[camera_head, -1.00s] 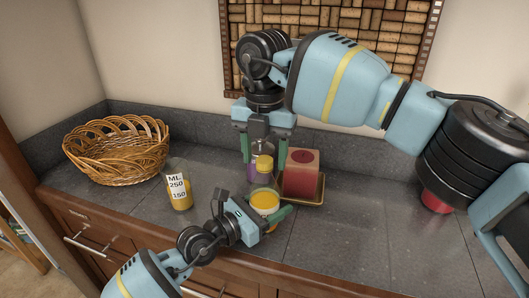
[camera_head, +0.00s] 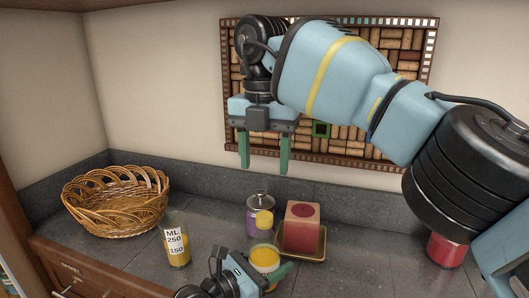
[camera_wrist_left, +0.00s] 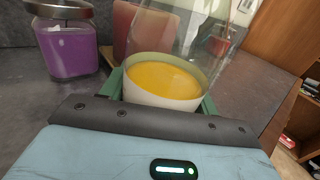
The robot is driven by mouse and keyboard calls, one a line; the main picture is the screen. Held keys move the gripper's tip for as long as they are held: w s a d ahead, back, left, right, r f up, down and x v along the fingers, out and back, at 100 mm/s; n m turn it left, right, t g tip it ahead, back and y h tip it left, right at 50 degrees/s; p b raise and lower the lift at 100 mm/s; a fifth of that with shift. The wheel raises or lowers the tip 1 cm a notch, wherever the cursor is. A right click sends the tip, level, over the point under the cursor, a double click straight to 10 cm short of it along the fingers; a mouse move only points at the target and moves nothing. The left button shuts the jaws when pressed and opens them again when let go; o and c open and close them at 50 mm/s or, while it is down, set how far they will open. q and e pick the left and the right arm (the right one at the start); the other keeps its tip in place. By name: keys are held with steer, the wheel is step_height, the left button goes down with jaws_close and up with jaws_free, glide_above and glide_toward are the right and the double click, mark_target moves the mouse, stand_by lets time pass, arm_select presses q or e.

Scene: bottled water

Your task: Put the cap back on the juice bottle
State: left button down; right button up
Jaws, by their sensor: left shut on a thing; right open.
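The juice bottle (camera_head: 265,257) stands on the counter, clear with orange-yellow juice low inside. My left gripper (camera_head: 265,275) is shut around the lower bottle. In the left wrist view its fingers (camera_wrist_left: 162,98) flank the bottle (camera_wrist_left: 165,85), whose top is out of that view. My right gripper (camera_head: 264,165) is open and empty, pointing down, well above the bottle in front of the cork board.
A purple jar (camera_head: 252,222) with a grey lid stands behind the bottle. A red candle (camera_head: 302,228) on a tray (camera_head: 318,252) is to the right. A beaker (camera_head: 177,245) and a wicker basket (camera_head: 115,205) stand left. A red jar (camera_head: 447,250) is far right.

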steer(key=shift+r, duration=0.4)
arm_select(q)
steer(key=shift+c, duration=1.5)
jaws_free()
steer(key=v, duration=0.6)
steer(key=shift+s+a, duration=0.15)
steer(key=shift+a, duration=0.05)
steer(key=shift+s+a, duration=0.45)
steer(key=shift+a, duration=0.1)
arm_select(e)
steer(key=shift+s+r, duration=0.1)
steer(key=shift+r, duration=0.3)
